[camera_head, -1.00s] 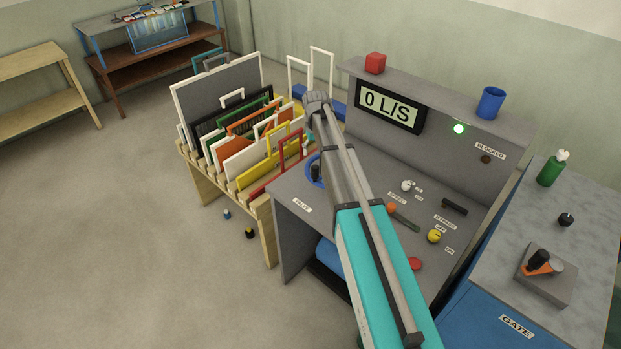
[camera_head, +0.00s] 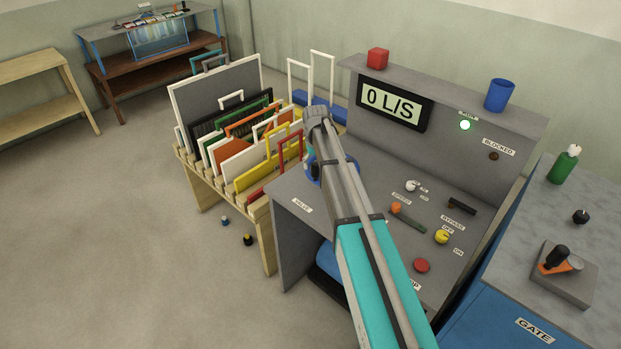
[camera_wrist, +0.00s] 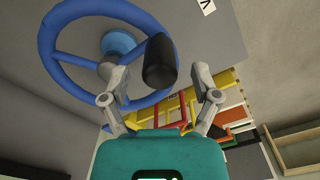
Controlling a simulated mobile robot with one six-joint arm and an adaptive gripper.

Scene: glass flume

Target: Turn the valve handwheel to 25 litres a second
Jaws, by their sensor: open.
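The blue valve handwheel (camera_wrist: 50,47) fills the upper left of the wrist view, with its spokes, hub and a black handle knob (camera_wrist: 159,62). In the head view a small part of the wheel (camera_head: 311,165) shows at the panel's left end, mostly hidden by my arm. My gripper (camera_wrist: 160,73) is open. In the wrist view its two fingers stand on either side of the black knob; I cannot tell whether they touch it. In the head view the fingers are hidden. The display (camera_head: 393,105) reads 0 L/S.
A rack of coloured frames (camera_head: 236,150) stands left of the panel. Speed and bypass controls and a red button (camera_head: 422,265) lie right of my arm. A green lamp (camera_head: 465,125) is lit. A blue cup (camera_head: 499,95) and red cube (camera_head: 377,58) sit on the ledge.

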